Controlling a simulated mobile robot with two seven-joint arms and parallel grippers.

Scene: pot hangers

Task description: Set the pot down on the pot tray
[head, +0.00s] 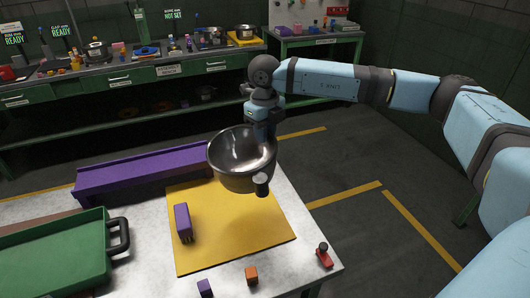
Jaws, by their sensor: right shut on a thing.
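A shiny metal pot (240,165) with a short dark handle pointing to the front hangs in the air over the far part of a flat yellow mat (245,235). My right gripper (264,130) is shut on the pot at its far right rim; the fingertips are partly hidden. The pot is tilted, with its open top partly facing me. A green tray (50,250) with a black handle lies at the table's left. I cannot tell for sure which of these is the pot tray. My left gripper is out of view.
A purple block (183,222) stands on the mat's left part. A long purple trough (140,172) lies behind it. A small purple block (205,287), an orange block (251,275) and a red-and-black item (324,256) sit along the front edge. The mat's middle is clear.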

